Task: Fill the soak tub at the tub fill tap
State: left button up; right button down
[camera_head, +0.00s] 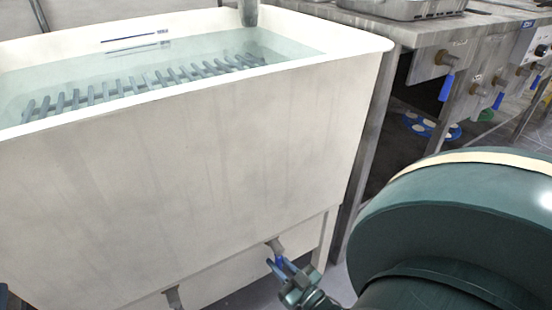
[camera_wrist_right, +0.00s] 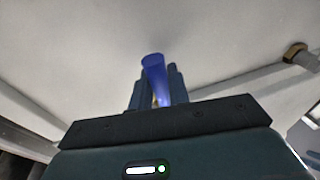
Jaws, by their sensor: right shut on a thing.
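The soak tub (camera_head: 200,160) is a large cream-white tub filling the left of the head view. Clear water (camera_head: 210,50) stands high in it, over a grey slatted rack (camera_head: 130,90). A dark line mark with blue (camera_head: 135,37) shows on the inner far wall, close to the water surface. Low at the tub's front right is a small tap (camera_head: 274,245) with a blue handle (camera_wrist_right: 154,68). My right gripper (camera_head: 284,268) is shut on this blue handle; its two fingers (camera_wrist_right: 158,88) flank it in the wrist view. My left gripper is not in view.
A second tap fitting (camera_head: 173,297) sits low on the tub front. A vertical pipe (camera_head: 249,12) stands at the tub's far side. A grey bench (camera_head: 440,40) with several blue-handled valves (camera_head: 447,87) stands at the right. My right arm covers the lower right.

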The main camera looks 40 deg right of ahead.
jog(key=shift+a, duration=0.1)
dwell(0.4)
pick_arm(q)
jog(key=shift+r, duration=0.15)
pick_arm(e)
jog(key=c, duration=1.4)
grip_release()
jog(key=shift+o, duration=0.2)
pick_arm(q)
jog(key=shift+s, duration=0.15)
pick_arm(e)
jog(key=shift+s, duration=0.1)
